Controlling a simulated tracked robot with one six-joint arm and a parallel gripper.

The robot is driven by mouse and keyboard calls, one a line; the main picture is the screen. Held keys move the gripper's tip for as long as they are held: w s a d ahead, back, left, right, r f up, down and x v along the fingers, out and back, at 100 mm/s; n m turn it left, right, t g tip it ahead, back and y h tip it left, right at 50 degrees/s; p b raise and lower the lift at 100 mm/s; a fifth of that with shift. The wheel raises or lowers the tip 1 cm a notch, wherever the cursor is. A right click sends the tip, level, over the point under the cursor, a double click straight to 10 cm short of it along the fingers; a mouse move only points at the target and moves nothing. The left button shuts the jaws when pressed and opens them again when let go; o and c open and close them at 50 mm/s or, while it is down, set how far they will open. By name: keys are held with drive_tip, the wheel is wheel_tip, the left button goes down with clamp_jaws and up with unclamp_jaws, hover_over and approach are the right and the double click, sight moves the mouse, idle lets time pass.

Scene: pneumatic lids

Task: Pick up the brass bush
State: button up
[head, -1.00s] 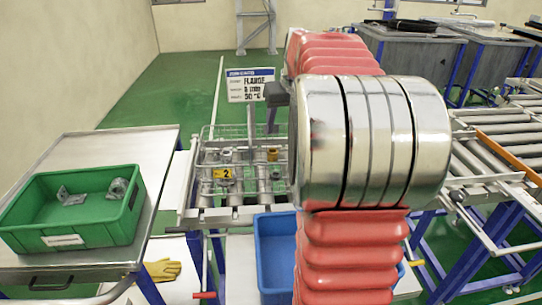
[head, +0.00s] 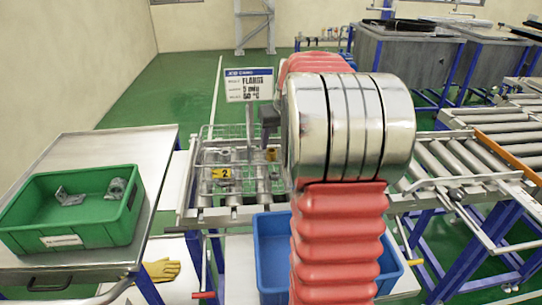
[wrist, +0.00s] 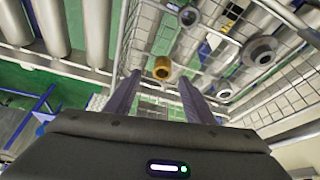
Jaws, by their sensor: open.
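The brass bush (wrist: 162,68) is a small golden ring in the wire basket (wrist: 150,28), its dark bore showing in the wrist view. In the head view the bush (head: 271,155) shows small at the basket's right side, just below my gripper. My gripper (wrist: 159,77) is open and empty. In the wrist view its two fingers point towards the bush, which appears between and just beyond the tips. How much height is left between them I cannot tell. My gripper also shows dark in the head view (head: 267,135), partly beside my large silver arm joint.
Grey metal parts (wrist: 260,50) lie in the basket near the bush. A sign (head: 249,85) stands behind the basket. A green bin (head: 75,208) with metal brackets is on the left table. A blue bin (head: 272,248) sits below, and a roller conveyor (head: 465,160) is right.

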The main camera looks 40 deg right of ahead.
sight(272, 151)
drive_tip(key=shift+a+x, duration=0.2)
drive_tip(key=shift+x, duration=2.35)
drive_tip(key=shift+c, duration=0.5)
drive_tip(key=c, duration=1.1)
drive_tip(key=shift+r, duration=0.15)
drive_tip(key=shift+c, duration=0.2)
wheel_tip(272, 151, up, 10)
